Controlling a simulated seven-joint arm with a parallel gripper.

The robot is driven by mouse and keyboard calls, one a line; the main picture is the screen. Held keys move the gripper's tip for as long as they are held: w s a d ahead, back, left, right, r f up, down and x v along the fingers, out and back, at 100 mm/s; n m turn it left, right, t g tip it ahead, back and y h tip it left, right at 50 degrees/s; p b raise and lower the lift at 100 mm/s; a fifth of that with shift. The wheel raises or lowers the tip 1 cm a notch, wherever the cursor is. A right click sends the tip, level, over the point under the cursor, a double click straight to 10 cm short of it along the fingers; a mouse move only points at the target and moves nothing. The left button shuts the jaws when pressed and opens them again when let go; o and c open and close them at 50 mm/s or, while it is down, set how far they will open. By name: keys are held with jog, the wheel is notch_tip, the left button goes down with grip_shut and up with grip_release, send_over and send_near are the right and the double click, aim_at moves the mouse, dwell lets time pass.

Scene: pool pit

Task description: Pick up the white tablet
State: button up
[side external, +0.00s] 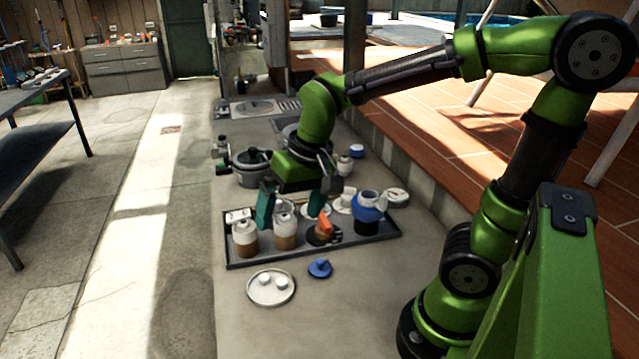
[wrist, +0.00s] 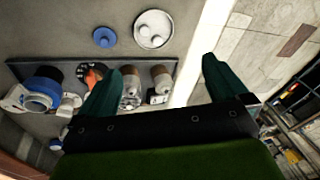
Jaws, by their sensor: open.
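My gripper (side external: 291,207) is open, fingers pointing down over the dark tray, behind the dish and apart from the tablets. In the wrist view its two teal fingers (wrist: 160,68) are spread wide.
A blue lid (side external: 320,268) lies right of the dish. A grey pot (side external: 250,170) stands behind.

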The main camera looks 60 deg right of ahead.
jog(key=s+r+n+t, duration=0.1)
jog(key=s+r+t, duration=0.2)
jog(key=s, duration=0.2)
jog(key=shift+s+r+t+y, duration=0.15)
jog(key=shift+r+t+y, duration=0.05)
jog(key=shift+t+y, duration=0.1)
jog(key=shift+s+d+r, duration=0.1)
jog(key=shift+s+r, duration=0.1)
jog(key=shift+r, duration=0.05)
jog(key=shift+c, duration=0.6)
jog(key=shift+r+t, duration=0.2)
jog(key=shift+t, duration=0.1)
jog(key=shift+c, duration=1.3)
jog(key=c, duration=0.9)
